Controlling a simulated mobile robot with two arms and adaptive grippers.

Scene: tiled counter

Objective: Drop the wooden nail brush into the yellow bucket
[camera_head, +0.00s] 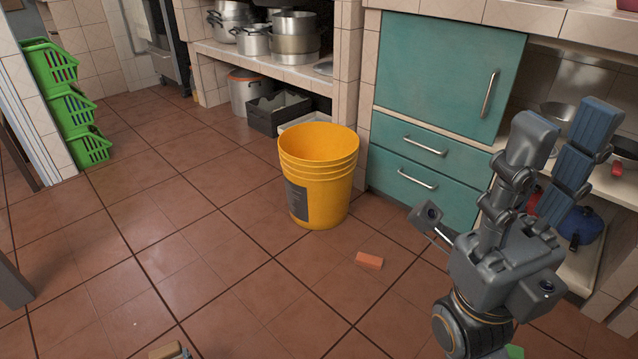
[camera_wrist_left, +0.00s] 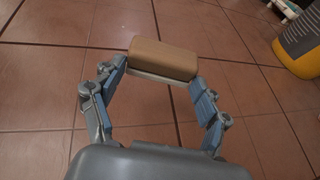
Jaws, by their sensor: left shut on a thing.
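The wooden nail brush (camera_wrist_left: 163,59) is a light brown block with a pale underside. In the left wrist view it sits between the fingertips of my left gripper (camera_wrist_left: 162,75), which is shut on it, above the tiled floor. In the head view only a bit of the brush (camera_head: 164,351) shows at the bottom edge. The yellow bucket (camera_head: 322,190) stands upright on the floor with its open top up. It also shows at the right edge of the left wrist view (camera_wrist_left: 300,40). My right gripper (camera_head: 560,140) is raised at the right, open and empty.
A small orange block (camera_head: 369,260) lies on the floor in front of the bucket. Teal cabinets (camera_head: 440,90) stand behind it on the right. A dark crate (camera_head: 278,112) and pots (camera_head: 255,40) are at the back. Green stacked baskets (camera_head: 75,110) stand at left.

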